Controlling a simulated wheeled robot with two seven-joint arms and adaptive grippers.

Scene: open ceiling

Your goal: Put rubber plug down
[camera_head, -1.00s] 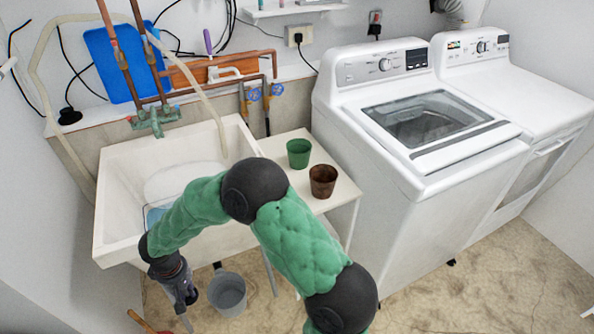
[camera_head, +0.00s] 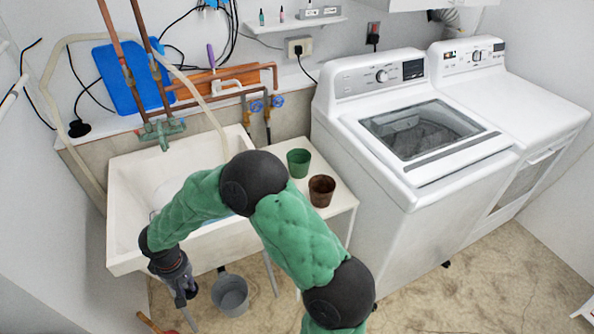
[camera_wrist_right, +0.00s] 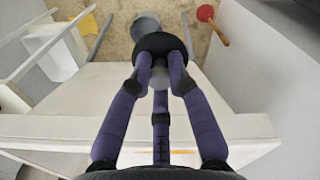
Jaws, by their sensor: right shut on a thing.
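In the right wrist view, my right gripper (camera_wrist_right: 160,76) is shut on a black round rubber plug (camera_wrist_right: 163,44) with a grey middle. The plug is held at the fingertips, above the floor and just beyond the sink's pale front rim in that view. In the head view, my right gripper (camera_head: 183,292) points down in front of the white sink (camera_head: 125,262), near its front left corner. The plug cannot be made out there. My left gripper is not in view.
A grey bucket (camera_head: 231,296) stands on the floor beside my right gripper. A red-ended plunger (camera_wrist_right: 206,13) lies near it. A green pot (camera_head: 299,162) and a brown pot (camera_head: 321,190) stand on the side table (camera_head: 338,208). A washing machine (camera_head: 385,215) stands to the right.

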